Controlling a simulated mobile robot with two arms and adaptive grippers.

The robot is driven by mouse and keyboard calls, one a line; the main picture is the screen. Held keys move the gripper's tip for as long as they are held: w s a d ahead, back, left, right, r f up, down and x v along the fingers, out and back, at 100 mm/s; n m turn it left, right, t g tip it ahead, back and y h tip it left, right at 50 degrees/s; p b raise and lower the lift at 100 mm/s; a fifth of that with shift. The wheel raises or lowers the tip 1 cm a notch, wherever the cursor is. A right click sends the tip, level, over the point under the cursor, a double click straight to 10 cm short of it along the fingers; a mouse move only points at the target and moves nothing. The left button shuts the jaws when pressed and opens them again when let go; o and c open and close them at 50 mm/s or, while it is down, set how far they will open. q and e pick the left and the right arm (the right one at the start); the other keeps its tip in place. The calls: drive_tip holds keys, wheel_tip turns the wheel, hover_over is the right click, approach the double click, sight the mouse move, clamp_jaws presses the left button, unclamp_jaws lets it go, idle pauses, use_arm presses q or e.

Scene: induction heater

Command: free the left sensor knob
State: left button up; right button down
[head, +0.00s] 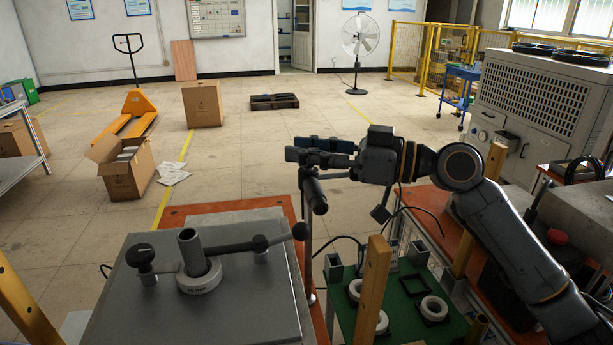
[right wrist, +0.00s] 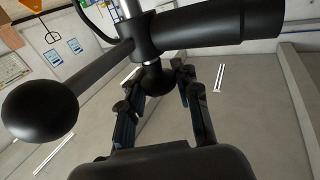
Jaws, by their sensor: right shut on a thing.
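My right gripper (head: 316,152) reaches in from the right in the head view, at the top of an upright metal rod (head: 309,245) beside the grey heater. A dark cylindrical sensor head (head: 314,192) hangs just below its fingers. In the right wrist view, the fingers (right wrist: 160,84) are shut on a small black ball knob (right wrist: 157,78). The knob sits under a dark clamp (right wrist: 141,36) on the rod. The sensor cylinder (right wrist: 215,25) runs right from this clamp, and a bar with a larger black ball (right wrist: 40,110) runs left. In the head view the fingers hide the knob. My left gripper is not in view.
Cables lie close by.

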drive_tip(key=shift+n+g+b, duration=0.35)
drive_tip(key=shift+n+g, duration=0.15)
drive_tip(key=shift+g, duration=0.3)
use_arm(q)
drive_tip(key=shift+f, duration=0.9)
use_arm(e)
drive_tip(key=c, duration=1)
unclamp_jaws()
drive_tip(key=shift+d, duration=0.2)
drive_tip(key=s+d, duration=0.2)
drive_tip(key=d, duration=0.9)
drive_tip(key=shift+d, duration=0.4)
